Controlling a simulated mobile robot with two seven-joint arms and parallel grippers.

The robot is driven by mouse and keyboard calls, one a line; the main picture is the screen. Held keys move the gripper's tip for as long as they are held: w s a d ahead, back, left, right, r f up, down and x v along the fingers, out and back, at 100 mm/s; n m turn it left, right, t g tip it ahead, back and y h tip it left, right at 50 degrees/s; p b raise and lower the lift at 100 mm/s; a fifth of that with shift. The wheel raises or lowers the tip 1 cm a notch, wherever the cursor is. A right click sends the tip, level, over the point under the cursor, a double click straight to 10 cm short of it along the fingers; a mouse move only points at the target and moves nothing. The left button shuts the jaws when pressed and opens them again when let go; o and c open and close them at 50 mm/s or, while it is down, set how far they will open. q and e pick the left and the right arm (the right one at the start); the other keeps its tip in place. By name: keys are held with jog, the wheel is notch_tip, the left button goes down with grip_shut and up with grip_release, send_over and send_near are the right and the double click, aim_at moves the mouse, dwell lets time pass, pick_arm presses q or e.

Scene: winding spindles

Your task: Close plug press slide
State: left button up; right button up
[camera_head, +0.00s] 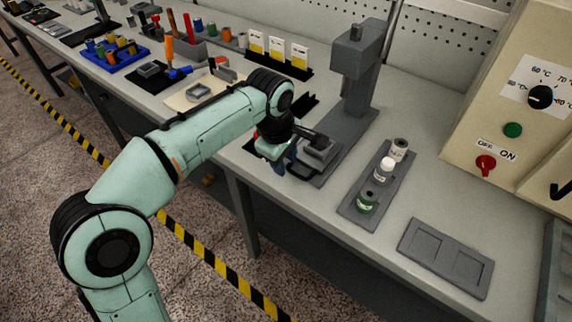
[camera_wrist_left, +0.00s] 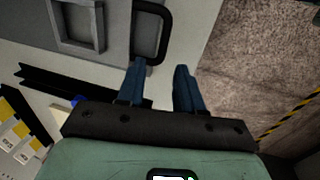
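The grey plug press (camera_head: 352,75) stands on the bench, with its column at the back and a long base running forward. Its slide (camera_head: 318,152), a grey block with a square recess, is at the front of the base. A black loop handle (camera_wrist_left: 164,35) sticks out from the slide's front, and the recess (camera_wrist_left: 76,22) shows in the left wrist view. My left gripper (camera_wrist_left: 168,68) is open with blue fingers at the handle's outer end. One finger overlaps the handle's end in the picture; I cannot tell if it touches. In the head view my gripper (camera_head: 285,160) partly hides the handle.
A grey tray with several small jars (camera_head: 383,172) stands right of the press. An empty two-recess plate (camera_head: 445,257) lies at the front right. Yellow-and-white cards (camera_head: 277,50) stand behind my arm. A control box (camera_head: 520,110) is at the right.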

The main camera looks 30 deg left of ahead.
pick_arm(q)
jog(key=shift+w+f, duration=0.15)
jog(key=shift+f, duration=0.5)
grip_shut()
dwell(1.0)
